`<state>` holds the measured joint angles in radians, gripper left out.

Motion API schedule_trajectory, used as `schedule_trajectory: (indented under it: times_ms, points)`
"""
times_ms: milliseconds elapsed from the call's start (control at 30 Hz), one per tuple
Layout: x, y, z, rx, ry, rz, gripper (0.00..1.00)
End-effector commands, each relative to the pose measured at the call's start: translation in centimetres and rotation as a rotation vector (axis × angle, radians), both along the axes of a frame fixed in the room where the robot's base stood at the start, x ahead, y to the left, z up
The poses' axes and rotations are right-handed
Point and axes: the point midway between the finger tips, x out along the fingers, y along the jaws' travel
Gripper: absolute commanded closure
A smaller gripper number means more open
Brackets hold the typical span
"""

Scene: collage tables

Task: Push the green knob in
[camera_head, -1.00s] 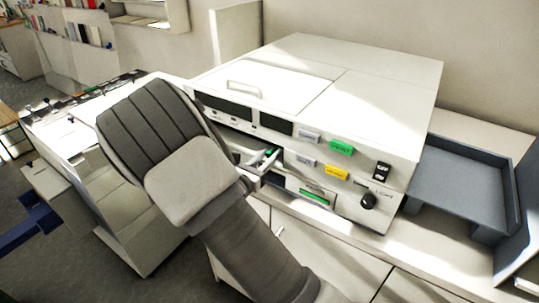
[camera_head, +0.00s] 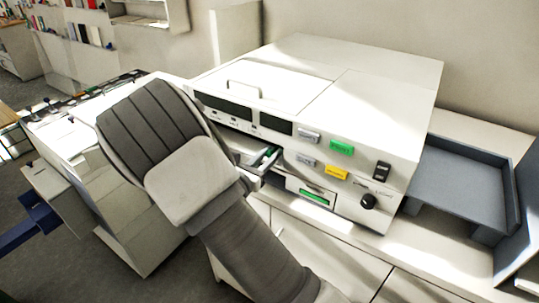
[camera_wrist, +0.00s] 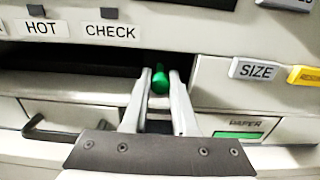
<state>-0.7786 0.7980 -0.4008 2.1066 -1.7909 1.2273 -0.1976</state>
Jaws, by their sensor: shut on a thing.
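The green knob (camera_wrist: 160,82) sits at an opening in the front of the pale machine (camera_head: 375,120), in the middle of the wrist view. My gripper (camera_wrist: 160,78) is shut on the knob, with one finger on each side. In the head view the green knob (camera_head: 268,151) shows small beside my fingers, at the front of the machine. My arm covers part of the machine's left side there. How deep the knob sits in the opening is hard to tell.
The front has HOT and CHECK labels (camera_wrist: 112,31), a SIZE button (camera_wrist: 255,69), a paper slot with a green strip (camera_wrist: 238,134) and a dark handle (camera_wrist: 65,130) at lower left. A grey tray (camera_head: 460,185) stands to the machine's right.

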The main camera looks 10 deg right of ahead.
Motion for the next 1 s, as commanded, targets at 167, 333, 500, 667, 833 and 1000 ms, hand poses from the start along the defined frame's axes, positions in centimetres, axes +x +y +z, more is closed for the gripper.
schedule_trajectory:
  times_ms: [167, 333, 500, 667, 833, 1000]
  points:
    - [1.2, -1.2, -0.1, 0.001, -0.001, -0.003, 1.0]
    - [2.6, -2.7, -0.1, 0.001, -0.001, -0.001, 1.0]
    - [2.7, -2.7, 0.0, -0.001, -0.001, -0.001, 1.0]
    - [2.7, -2.7, 0.1, -0.001, -0.001, -0.001, 0.57]
    - [2.7, -2.7, 0.0, -0.001, -0.001, 0.0, 0.43]
    - [2.6, -2.6, 0.0, 0.0, 0.0, 0.0, 0.43]
